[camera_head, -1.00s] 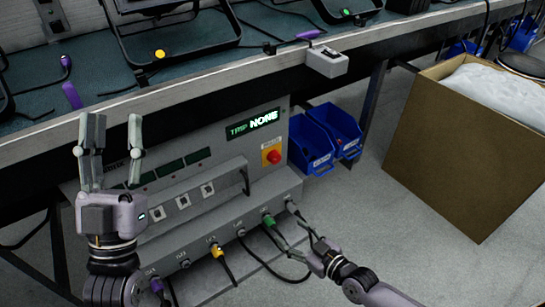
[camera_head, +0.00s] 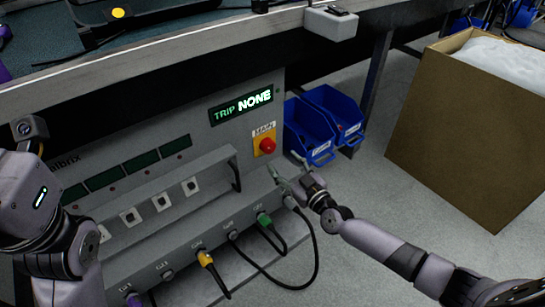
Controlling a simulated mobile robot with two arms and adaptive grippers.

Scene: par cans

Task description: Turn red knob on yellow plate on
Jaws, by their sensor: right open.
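The red knob (camera_head: 267,145) sits on a yellow plate (camera_head: 260,132) labelled MAIN, on the grey power unit's front panel. My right gripper (camera_head: 283,181) is open, just below and slightly right of the knob in the picture, close to the unit's lower ledge. Its fingers point toward the panel, and no contact with the knob shows. My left gripper (camera_head: 24,185) is at the left edge, partly cut off; its fingers cannot be made out clearly.
The unit's display (camera_head: 241,105) reads TRIP NONE. Coloured cable plugs, such as a green plug (camera_head: 264,220) and a yellow one (camera_head: 205,258), line the lower ledge. Blue bins (camera_head: 308,130) stand right of the unit. A cardboard box (camera_head: 460,130) stands farther right. The workbench edge overhangs above.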

